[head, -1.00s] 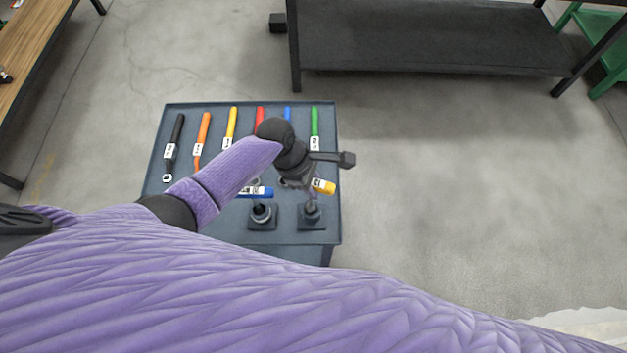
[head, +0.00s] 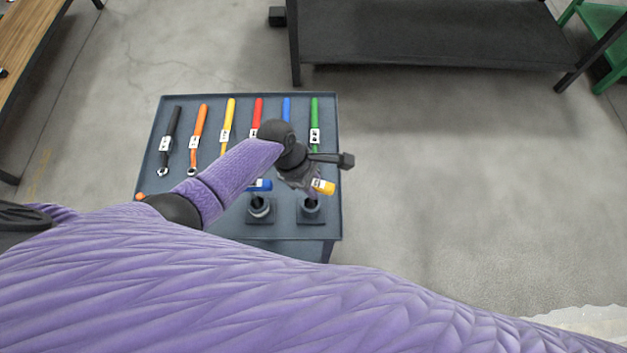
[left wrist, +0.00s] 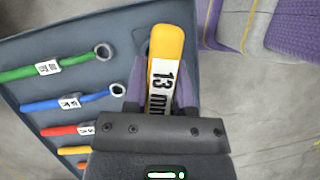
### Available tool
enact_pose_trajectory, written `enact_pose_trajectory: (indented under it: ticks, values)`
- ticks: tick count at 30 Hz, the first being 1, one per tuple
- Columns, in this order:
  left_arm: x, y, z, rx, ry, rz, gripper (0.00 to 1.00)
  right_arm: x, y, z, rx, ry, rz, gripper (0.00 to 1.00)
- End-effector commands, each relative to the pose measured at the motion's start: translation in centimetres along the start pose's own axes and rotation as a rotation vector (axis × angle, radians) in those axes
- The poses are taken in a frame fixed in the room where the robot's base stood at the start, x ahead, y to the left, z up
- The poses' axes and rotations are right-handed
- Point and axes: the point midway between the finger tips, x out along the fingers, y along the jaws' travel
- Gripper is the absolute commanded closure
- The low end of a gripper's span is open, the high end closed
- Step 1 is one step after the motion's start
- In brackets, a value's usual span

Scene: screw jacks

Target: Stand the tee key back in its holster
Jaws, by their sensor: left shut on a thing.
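My left gripper (head: 303,184) is shut on a yellow handle (head: 323,187), which I take to be the tee key. In the left wrist view, the yellow handle (left wrist: 166,50) carries a white label reading "13 mm" and lies between the fingers (left wrist: 160,88). In the head view the gripper is above the right black holster (head: 310,209) at the tray's front. The lower end of the key is hidden or blurred, so I cannot tell whether it enters the holster. A blue handle (head: 260,185) shows behind the left holster (head: 260,208). My right gripper is out of view.
Several coloured wrenches, including a black one (head: 170,140) and a green one (head: 315,125), lie in a row across the back of the dark tray table (head: 148,170). A black bench (head: 430,35) stands behind. Open floor lies to the right.

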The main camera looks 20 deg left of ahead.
Motion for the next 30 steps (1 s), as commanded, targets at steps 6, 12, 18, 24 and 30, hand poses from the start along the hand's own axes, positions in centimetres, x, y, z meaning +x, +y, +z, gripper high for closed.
enact_pose_trajectory:
  ticks: [6,12,18,24,30]
  values:
    - [0.5,0.0,-0.2,0.000,-0.001,0.001,1.00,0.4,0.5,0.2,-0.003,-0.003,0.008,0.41]
    - [0.4,0.0,-0.1,0.000,-0.001,0.001,0.55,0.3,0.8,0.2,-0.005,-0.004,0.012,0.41]
    - [0.5,0.0,-0.2,0.000,0.000,0.000,0.27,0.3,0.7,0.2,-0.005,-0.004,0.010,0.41]
    - [0.5,0.0,-0.2,0.000,0.000,-0.001,0.27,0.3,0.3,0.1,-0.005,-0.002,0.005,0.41]
    - [-4.7,0.0,0.1,0.001,0.001,0.003,0.27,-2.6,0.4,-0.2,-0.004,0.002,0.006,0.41]
